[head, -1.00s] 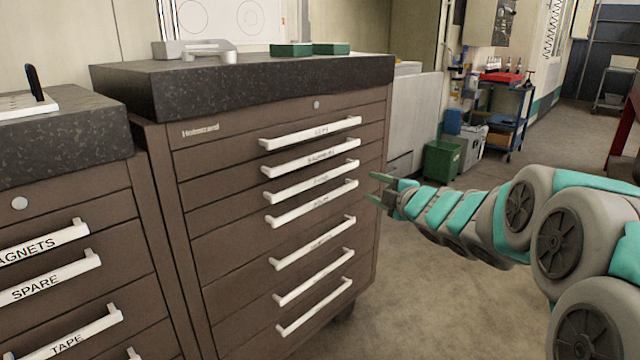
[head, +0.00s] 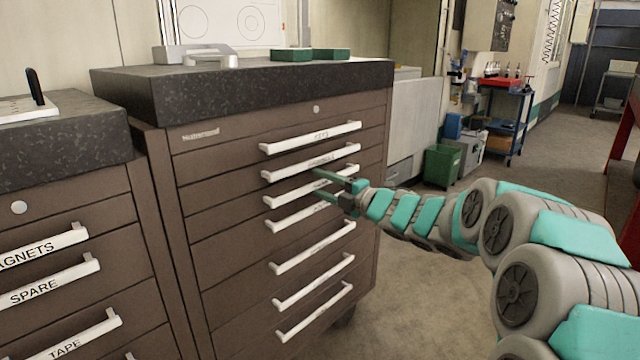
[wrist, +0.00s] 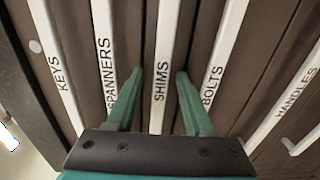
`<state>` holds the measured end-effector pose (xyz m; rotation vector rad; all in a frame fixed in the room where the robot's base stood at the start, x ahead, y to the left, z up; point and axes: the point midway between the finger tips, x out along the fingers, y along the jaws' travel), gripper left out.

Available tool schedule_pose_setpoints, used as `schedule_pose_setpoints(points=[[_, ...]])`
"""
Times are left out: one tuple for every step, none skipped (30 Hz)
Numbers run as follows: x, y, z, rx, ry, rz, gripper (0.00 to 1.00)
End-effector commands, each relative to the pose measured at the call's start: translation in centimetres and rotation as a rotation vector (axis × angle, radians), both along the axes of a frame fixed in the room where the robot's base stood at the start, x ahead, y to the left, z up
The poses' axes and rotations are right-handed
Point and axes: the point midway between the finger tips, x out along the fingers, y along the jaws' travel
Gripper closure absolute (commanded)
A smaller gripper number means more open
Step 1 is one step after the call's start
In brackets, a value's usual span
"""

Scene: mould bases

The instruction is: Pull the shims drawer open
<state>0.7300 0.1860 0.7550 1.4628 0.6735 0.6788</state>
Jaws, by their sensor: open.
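The shims drawer is the third from the top of the brown cabinet and is closed. Its white bar handle (head: 285,195) reads SHIMS in the wrist view (wrist: 162,60). My gripper (head: 318,184) is open and empty, at the right half of this handle. In the wrist view the fingers (wrist: 159,78) lie on either side of the SHIMS bar, one toward SPANNERS and one toward BOLTS. I cannot tell whether the fingertips reach past the bar. The fingers partly cover the handle's right part in the head view.
The spanners handle (head: 290,168) is just above and the bolts handle (head: 290,220) just below, both close to the fingers. A dark stone top (head: 270,85) overhangs the cabinet. Another drawer cabinet (head: 60,215) stands at the left. The floor (head: 420,285) at the right is clear.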

Motion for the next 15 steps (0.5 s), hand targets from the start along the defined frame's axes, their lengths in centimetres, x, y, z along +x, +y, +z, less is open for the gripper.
schedule_pose_setpoints(points=[[0.26, 0.37, -0.03, 0.001, 0.001, 0.001, 0.47], [0.38, 0.48, -0.06, 0.000, 0.001, 0.001, 0.47], [0.50, 0.63, -0.11, 0.000, 0.001, 0.000, 0.47], [0.57, 0.71, -0.14, 0.000, 0.003, 0.000, 0.47], [0.61, 0.77, -0.16, 0.000, 0.003, 0.000, 0.47], [0.65, 0.81, -0.18, -0.001, 0.003, 0.000, 0.47], [0.67, 0.83, -0.19, -0.001, 0.003, 0.000, 0.47], [0.68, 0.83, -0.19, -0.001, 0.003, -0.001, 0.47], [0.69, 0.82, -0.19, -0.001, 0.003, -0.001, 0.47], [0.68, 0.81, -0.19, -0.001, 0.003, -0.001, 0.47], [0.68, 0.80, -0.19, -0.001, 0.003, -0.001, 0.47], [0.67, 0.79, -0.18, -0.001, 0.003, -0.001, 0.47], [0.67, 0.79, -0.17, -0.001, 0.003, -0.001, 0.47], [0.67, 0.79, -0.17, -0.001, 0.003, -0.001, 0.51], [0.67, 0.78, -0.18, -0.001, 0.003, -0.001, 0.55]])
